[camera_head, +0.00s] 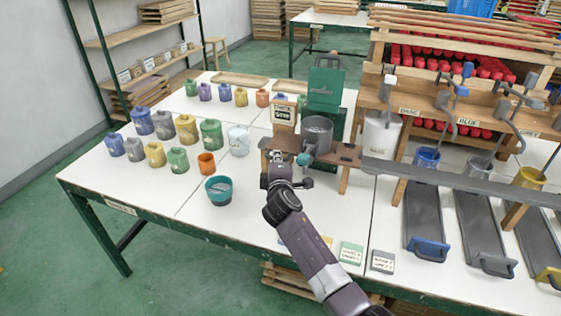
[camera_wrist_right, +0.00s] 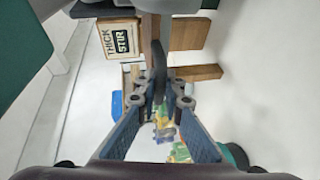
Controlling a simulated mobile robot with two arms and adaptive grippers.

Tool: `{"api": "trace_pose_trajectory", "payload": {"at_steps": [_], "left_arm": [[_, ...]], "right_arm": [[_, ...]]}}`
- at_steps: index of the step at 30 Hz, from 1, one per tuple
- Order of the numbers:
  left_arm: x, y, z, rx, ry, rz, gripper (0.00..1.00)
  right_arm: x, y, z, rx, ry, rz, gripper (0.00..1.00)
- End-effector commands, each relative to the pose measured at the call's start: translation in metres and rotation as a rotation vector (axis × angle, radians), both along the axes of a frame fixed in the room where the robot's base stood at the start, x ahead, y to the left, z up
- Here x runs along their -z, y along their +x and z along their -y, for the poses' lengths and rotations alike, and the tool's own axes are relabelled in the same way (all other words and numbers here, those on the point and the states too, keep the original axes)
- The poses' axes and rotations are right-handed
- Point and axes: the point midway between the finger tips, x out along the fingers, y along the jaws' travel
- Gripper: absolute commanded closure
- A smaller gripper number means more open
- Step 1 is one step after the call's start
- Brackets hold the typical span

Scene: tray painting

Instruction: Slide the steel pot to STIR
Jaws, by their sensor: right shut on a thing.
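The grey steel pot (camera_head: 317,130) stands upright on the small raised wooden shelf, just right of the block marked STIR (camera_head: 284,114). In the right wrist view the block (camera_wrist_right: 119,41) reads THICK STIR. My right gripper (camera_head: 279,160) reaches up to the front of the shelf, to the lower left of the pot. In the right wrist view its fingers (camera_wrist_right: 160,100) are closed around a dark upright bar (camera_wrist_right: 158,68), which looks like the pot's handle. The pot's body is not clear in that view. My left gripper is not in view.
A long grey rail (camera_head: 455,181) runs right from the shelf (camera_head: 345,155). A white pot (camera_head: 381,135) stands behind it. A teal bowl (camera_head: 219,190) and an orange cup (camera_head: 206,163) are left of my arm, with several paint jars beyond. A green stand (camera_head: 324,88) rises behind the pot.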

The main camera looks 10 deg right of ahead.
Motion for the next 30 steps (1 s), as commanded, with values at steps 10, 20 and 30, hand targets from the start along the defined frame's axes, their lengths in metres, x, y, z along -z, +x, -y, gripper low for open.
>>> {"api": "trace_pose_trajectory", "payload": {"at_steps": [10, 20, 30], "left_arm": [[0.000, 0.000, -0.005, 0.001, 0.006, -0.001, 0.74], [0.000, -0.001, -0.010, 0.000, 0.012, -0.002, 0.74], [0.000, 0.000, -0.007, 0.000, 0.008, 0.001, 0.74]], "right_arm": [[-0.002, 0.000, -0.003, -0.005, 0.004, 0.003, 0.78], [-0.001, 0.000, -0.001, -0.002, 0.002, 0.003, 0.74], [-0.007, -0.031, -0.006, -0.003, 0.003, 0.003, 0.74]]}}
